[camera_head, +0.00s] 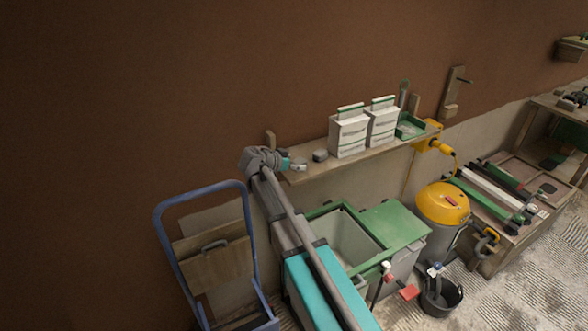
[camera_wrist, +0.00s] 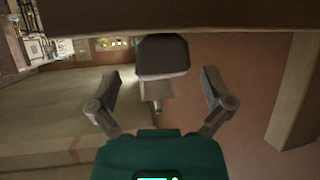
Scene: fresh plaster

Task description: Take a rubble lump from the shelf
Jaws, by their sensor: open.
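A dark grey rubble lump (camera_head: 320,155) sits on the wooden shelf (camera_head: 350,158), near its left end. In the wrist view, which looks upside down, the lump (camera_wrist: 162,52) rests against the shelf board (camera_wrist: 230,17). My gripper (camera_head: 299,166) is at the shelf's left end, left of the lump. Its fingers are spread and empty in the wrist view (camera_wrist: 162,75). The lump lies ahead, between the finger directions and apart from them. A paler blocky shape (camera_wrist: 157,90) shows beyond the lump; I cannot tell what it is.
Two white bags (camera_head: 349,133) and a green tray (camera_head: 410,126) stand farther right on the shelf. An upright wooden piece (camera_head: 270,139) is behind my gripper. Below are a green-rimmed bin (camera_head: 330,212) and a yellow vacuum (camera_head: 443,203). A blue hand truck (camera_head: 163,235) stands left.

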